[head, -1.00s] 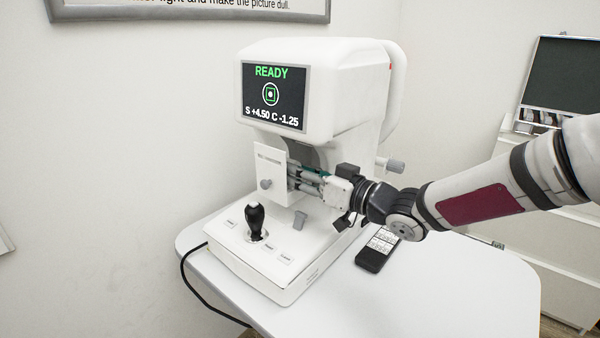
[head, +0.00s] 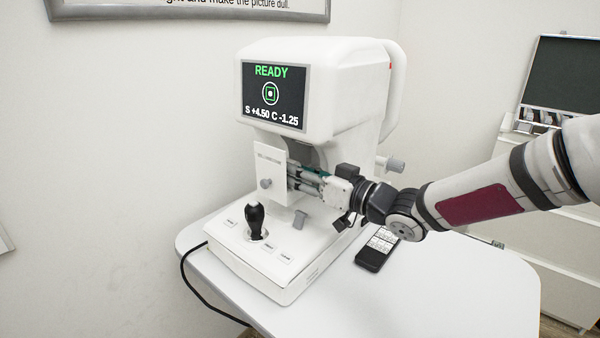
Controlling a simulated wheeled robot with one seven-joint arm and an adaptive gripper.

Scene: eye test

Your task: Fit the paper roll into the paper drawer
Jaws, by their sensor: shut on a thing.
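The paper drawer (head: 271,168) is pulled out from the white eye-test machine, and its upright white front panel with a grey knob faces me. My gripper (head: 296,178) reaches in from the right, just behind that panel, with its fingers pointing left. The fingertips are partly hidden by the panel. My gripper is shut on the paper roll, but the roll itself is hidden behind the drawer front. I cannot tell whether the roll touches the drawer.
The machine (head: 335,85) shows READY on its screen (head: 274,94). A black joystick (head: 255,220) stands on its base below the drawer. A dark handheld device (head: 372,258) lies on the white table (head: 430,285) under my arm. The table's front right is clear.

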